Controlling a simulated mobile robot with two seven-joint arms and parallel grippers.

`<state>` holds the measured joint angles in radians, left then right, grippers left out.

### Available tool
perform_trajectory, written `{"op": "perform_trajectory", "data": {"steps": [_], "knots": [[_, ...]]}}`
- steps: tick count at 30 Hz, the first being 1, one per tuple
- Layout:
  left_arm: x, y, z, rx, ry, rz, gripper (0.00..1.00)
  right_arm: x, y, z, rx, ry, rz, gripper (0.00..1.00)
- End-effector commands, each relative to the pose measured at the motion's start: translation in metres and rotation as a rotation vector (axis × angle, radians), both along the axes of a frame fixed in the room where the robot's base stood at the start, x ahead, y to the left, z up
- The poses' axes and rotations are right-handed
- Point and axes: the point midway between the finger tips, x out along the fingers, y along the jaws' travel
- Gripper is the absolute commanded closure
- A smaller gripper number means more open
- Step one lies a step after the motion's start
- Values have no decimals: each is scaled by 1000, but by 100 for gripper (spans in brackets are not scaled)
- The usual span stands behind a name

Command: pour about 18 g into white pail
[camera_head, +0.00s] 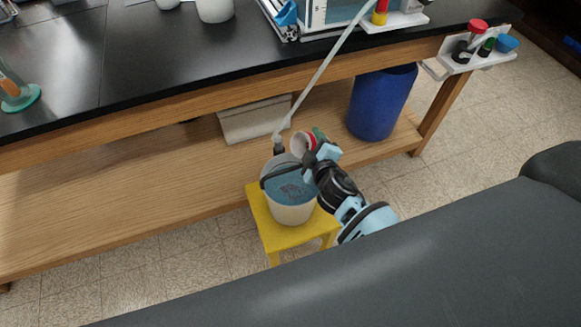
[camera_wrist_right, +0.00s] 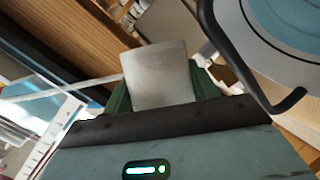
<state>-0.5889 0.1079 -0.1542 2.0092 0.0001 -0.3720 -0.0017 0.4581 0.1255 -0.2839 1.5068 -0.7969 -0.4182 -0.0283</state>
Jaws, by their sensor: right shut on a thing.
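The white pail (camera_head: 291,214) stands upright on a yellow stool (camera_head: 262,222), its black handle lying across the rim. It holds something blue with a darker patch in the middle. In the right wrist view the pail (camera_wrist_right: 240,45) is at the upper right, beside the held cup. My right gripper (camera_head: 312,152) is shut on a small whitish cup (camera_head: 297,143), held above the pail's far right rim. The cup looks tilted, its mouth facing left, with reddish colour inside. In the wrist view the cup (camera_wrist_right: 158,75) sits between green fingers. No stream is visible. My left gripper is not in view.
A pale tube (camera_head: 325,66) slants from the bench to a dark nozzle (camera_head: 279,145) near the pail's far rim. A blue barrel (camera_head: 380,105) and a pale box (camera_head: 255,120) sit on the wooden lower shelf (camera_head: 120,195). The black bench top (camera_head: 140,55) is behind.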

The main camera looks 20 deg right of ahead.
Motion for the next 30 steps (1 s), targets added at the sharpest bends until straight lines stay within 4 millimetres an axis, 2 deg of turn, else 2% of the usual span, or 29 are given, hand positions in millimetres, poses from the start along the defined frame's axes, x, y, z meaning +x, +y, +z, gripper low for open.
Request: {"op": "perform_trajectory", "data": {"steps": [8, 17, 24, 30], "knots": [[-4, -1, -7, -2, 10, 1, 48, 0, 1, 8, -137, -27, 2, 66], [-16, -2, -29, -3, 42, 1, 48, -1, 3, -1, -285, -57, 2, 66], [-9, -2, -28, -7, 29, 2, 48, -1, 7, 8, -397, -82, 1, 66], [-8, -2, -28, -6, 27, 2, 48, -1, 7, 11, -409, -86, 1, 66]]}}
